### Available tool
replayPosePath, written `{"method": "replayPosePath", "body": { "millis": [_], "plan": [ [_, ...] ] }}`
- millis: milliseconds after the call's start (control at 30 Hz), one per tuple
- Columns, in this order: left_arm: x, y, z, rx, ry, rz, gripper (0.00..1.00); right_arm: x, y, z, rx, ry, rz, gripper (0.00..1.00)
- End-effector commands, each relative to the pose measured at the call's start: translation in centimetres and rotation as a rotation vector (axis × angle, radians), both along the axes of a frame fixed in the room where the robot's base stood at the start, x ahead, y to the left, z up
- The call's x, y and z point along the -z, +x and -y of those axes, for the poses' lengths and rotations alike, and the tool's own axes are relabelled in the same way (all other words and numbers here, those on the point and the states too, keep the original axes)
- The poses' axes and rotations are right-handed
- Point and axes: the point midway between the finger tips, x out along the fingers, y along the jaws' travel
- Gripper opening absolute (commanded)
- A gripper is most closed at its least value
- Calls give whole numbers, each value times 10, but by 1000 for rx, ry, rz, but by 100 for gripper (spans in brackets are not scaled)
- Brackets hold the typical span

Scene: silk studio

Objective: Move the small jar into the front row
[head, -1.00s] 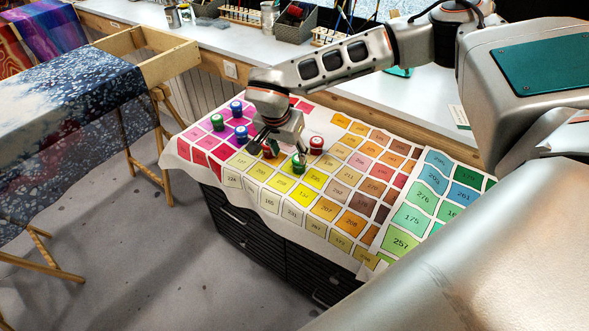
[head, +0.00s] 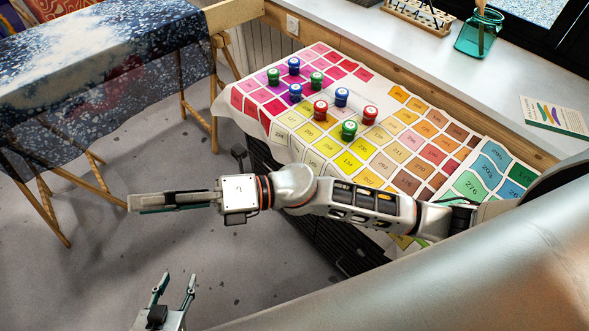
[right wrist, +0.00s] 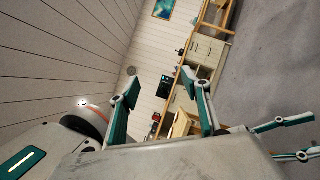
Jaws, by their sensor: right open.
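Several lidded jars stand upright on the colour-chart cloth (head: 420,180). On the magenta squares are a blue jar (head: 294,67) and a green jar (head: 317,80) behind, with a green jar (head: 273,77) and a blue jar (head: 295,93) in front. To their right are a blue jar (head: 342,97) and a red jar (head: 370,115) behind, with a red jar (head: 320,110) and a green jar (head: 349,131) in front. I cannot tell which is the small one. My right gripper (head: 135,203) is open and empty, off the table's front. My left gripper (head: 175,280) is open and empty, lower down.
A counter (head: 415,50) runs behind the table, with a teal glass jar of brushes (head: 479,32) and a booklet (head: 553,117). A trestle with dyed cloth (head: 110,70) stands at left. The floor (head: 120,165) between is clear.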

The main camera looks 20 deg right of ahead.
Motion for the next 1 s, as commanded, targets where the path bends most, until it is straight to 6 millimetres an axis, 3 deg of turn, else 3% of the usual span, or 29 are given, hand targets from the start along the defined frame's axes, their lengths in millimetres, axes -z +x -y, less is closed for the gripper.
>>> {"method": "replayPosePath", "body": {
  "millis": [167,267,400,467,600,700,833,1000],
  "plan": [
    [0,0,0,0,0,0,40,15,58,47,256,221,-491,48],
    [0,0,0,0,0,0,40,50,84,89,401,338,-766,48],
    [0,0,0,0,0,1,40,124,96,158,611,499,-1150,48],
    [-1,0,0,0,0,1,40,163,90,190,704,568,-1312,48],
    [-1,0,0,0,0,1,40,249,51,259,909,718,-1642,48],
    [-1,0,0,0,0,1,40,292,17,293,1019,801,-1805,48],
    [-1,0,0,0,0,1,40,323,-15,318,1106,867,-1925,48],
    [-1,0,0,0,0,1,40,333,-28,327,1138,894,-1969,48]
  ]
}}
